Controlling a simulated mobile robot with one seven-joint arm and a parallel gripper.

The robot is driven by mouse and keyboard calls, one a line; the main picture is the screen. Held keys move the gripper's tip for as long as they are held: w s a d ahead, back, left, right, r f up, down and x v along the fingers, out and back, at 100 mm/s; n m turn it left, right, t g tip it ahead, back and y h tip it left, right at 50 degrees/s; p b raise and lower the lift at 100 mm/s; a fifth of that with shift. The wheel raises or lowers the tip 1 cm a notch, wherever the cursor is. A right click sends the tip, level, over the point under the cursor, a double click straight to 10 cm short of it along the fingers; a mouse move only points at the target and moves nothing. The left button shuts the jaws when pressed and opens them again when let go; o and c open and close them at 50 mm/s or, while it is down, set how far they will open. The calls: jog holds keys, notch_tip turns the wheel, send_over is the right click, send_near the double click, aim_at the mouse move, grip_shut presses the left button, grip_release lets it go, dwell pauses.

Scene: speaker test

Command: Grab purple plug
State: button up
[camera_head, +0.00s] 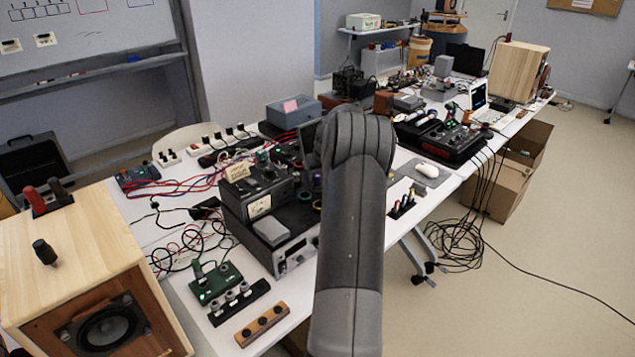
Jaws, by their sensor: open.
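I cannot make out a purple plug with certainty. A small dark strip (402,208) with several upright plugs stands at the table's front edge, just right of my arm; their colours are too small to tell. Another row of plugs stands in a power strip (222,146) at the back left. My dark grey arm rises from the bottom of the picture and bends at the top, hiding the middle of the table. My gripper does not show; it may be hidden behind the arm.
A wooden speaker box (110,325) stands front left, with a green circuit board (215,283) and black meters (258,190) beside it. A mouse (427,170) lies on a grey pad right of my arm. Cables hang to the floor near cardboard boxes (497,190).

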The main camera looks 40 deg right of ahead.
jog(key=c, duration=1.1)
jog(key=shift+o, duration=0.2)
